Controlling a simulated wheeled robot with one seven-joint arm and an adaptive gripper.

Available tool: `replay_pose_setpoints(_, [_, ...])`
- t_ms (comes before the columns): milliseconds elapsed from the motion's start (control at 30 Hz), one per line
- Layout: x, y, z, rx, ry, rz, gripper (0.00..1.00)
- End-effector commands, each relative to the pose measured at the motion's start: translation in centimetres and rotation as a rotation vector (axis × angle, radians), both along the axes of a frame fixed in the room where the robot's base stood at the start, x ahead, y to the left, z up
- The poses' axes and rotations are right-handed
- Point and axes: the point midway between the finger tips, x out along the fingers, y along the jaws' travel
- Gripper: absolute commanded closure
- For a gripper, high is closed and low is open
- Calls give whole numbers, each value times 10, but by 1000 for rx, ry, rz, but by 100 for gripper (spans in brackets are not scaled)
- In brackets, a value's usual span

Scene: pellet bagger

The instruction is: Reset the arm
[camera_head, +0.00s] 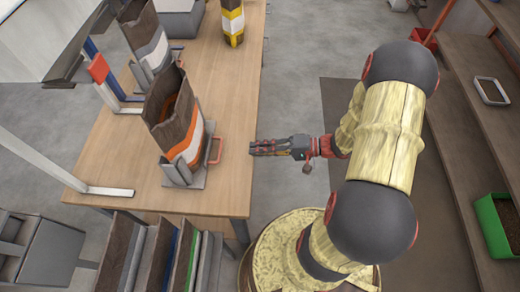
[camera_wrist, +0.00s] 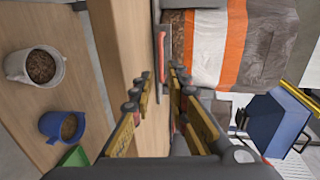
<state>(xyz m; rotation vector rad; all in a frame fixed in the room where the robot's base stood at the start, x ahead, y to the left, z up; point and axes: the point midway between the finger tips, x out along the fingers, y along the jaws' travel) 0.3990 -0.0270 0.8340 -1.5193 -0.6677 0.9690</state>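My arm is bent over the floor at the right of the table in the head view. My gripper (camera_head: 253,148) points left toward the table's right edge, apart from everything. In the wrist view my gripper (camera_wrist: 163,78) shows two fingers spread with an empty gap between them. An open brown bag (camera_head: 178,115) with orange and white stripes stands in a grey holder (camera_head: 183,177) with a red handle (camera_head: 215,150), left of my gripper. The bag (camera_wrist: 236,45) and the red handle (camera_wrist: 161,55) also show ahead in the wrist view.
The wooden table (camera_head: 235,105) also bears a second bag (camera_head: 147,40) and a yellow-striped bag (camera_head: 232,22). Shelves (camera_head: 470,80) hold a tray (camera_head: 490,91) and a green bin (camera_head: 496,225) at the right. A white cup (camera_wrist: 36,66) and blue cup (camera_wrist: 63,126) show in the wrist view.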

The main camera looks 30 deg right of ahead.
Motion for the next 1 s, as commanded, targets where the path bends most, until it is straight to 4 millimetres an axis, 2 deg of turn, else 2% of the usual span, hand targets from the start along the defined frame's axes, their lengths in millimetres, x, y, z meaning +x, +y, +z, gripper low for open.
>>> replay_pose_setpoints(700, [-2,-2,3,-6,4,10,84])
replay_pose_setpoints(833, [-6,9,18,-55,36,91,84])
replay_pose_setpoints(1000, [-25,37,56,-230,135,289,84])
